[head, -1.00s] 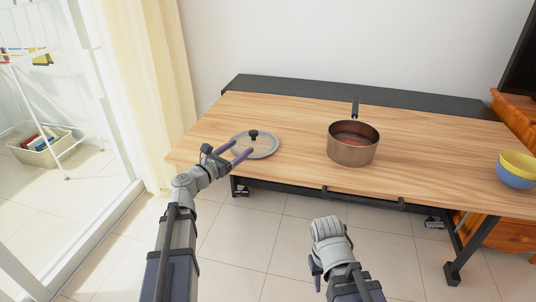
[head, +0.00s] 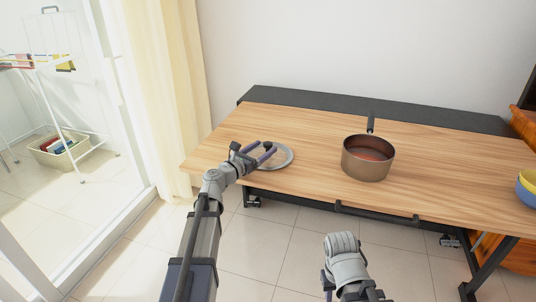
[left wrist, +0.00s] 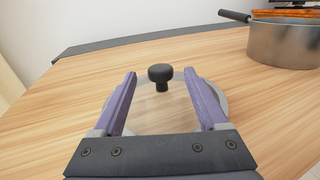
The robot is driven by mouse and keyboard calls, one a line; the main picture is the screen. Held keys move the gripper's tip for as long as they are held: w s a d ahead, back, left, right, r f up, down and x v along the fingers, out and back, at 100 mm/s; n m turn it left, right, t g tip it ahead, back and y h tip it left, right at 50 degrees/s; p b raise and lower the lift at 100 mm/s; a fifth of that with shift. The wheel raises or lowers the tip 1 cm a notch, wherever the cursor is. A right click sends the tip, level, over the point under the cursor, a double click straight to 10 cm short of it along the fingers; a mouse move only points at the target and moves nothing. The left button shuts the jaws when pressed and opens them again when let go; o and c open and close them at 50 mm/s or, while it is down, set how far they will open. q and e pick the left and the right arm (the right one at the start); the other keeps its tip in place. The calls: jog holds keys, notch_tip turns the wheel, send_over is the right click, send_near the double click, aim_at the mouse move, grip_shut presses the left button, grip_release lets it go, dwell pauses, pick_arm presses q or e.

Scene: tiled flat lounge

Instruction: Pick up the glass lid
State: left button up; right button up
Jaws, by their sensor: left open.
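The glass lid (head: 285,161) lies flat on the wooden table, toward its left end, with a grey rim and a black knob. In the left wrist view the knob (left wrist: 160,76) stands upright just beyond and between the fingertips. My left gripper (head: 268,152) is open over the lid, its two purple fingers on either side of the knob's line and not touching it. It also shows in the left wrist view (left wrist: 163,85). The fingers and gripper body hide part of the lid. My right gripper (head: 328,284) hangs low in front of the table; its fingers are mostly hidden.
A copper-coloured saucepan (head: 367,165) stands on the table (head: 310,125) right of the lid, its handle pointing back. Blue and yellow bowls (head: 528,190) are at the right edge. A dark strip (head: 390,112) runs along the table's back. Wood between lid and pan is clear.

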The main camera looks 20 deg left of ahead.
pick_arm(q)
jog(key=shift+w+d, duration=0.25)
jog(key=shift+w, duration=0.3)
jog(key=shift+c, duration=0.3)
grip_shut()
